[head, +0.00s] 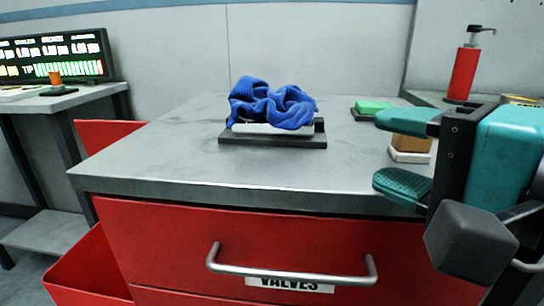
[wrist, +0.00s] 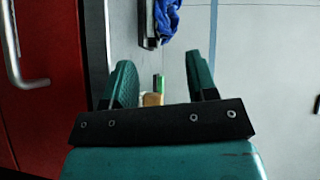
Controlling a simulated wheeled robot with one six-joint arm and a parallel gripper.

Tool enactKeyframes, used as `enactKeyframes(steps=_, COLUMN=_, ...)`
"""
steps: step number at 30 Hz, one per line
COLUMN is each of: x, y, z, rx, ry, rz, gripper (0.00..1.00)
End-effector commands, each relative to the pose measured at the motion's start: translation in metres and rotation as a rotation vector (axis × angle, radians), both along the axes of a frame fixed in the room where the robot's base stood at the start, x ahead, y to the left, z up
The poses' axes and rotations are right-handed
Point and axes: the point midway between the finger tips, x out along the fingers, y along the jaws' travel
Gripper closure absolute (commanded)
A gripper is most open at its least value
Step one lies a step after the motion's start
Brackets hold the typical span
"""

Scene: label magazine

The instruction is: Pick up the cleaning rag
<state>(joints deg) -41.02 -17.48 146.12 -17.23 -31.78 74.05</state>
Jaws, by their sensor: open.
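The cleaning rag (head: 270,106) is a crumpled blue cloth. It lies on a white and dark holder (head: 273,140) on the grey cabinet top. In the wrist view part of the blue rag (wrist: 167,15) shows at the top edge, beyond the fingertips. My gripper (head: 404,153) is at the right of the head view, over the front right of the cabinet top, with its two teal fingers apart. It also shows in the wrist view (wrist: 160,78), open with nothing held between the fingers. It is well to the right of the rag and apart from it.
A tan block on a white base (head: 408,150) and a green block on a dark tray (head: 372,107) stand behind my fingers. A red pump bottle (head: 463,75) is at the back right. The red drawer has a metal handle (head: 290,275). The cabinet top's left side is clear.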

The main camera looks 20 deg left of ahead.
Motion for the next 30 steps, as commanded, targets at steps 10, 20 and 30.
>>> enactKeyframes(steps=10, x=0.003, y=0.016, z=-0.003, rx=0.129, ry=0.027, rz=0.002, gripper=0.48)
enactKeyframes(steps=20, x=0.025, y=0.051, z=-0.003, rx=0.123, ry=0.027, rz=0.009, gripper=0.48)
enactKeyframes(steps=30, x=0.038, y=0.065, z=-0.002, rx=0.126, ry=0.029, rz=-0.002, gripper=0.48)
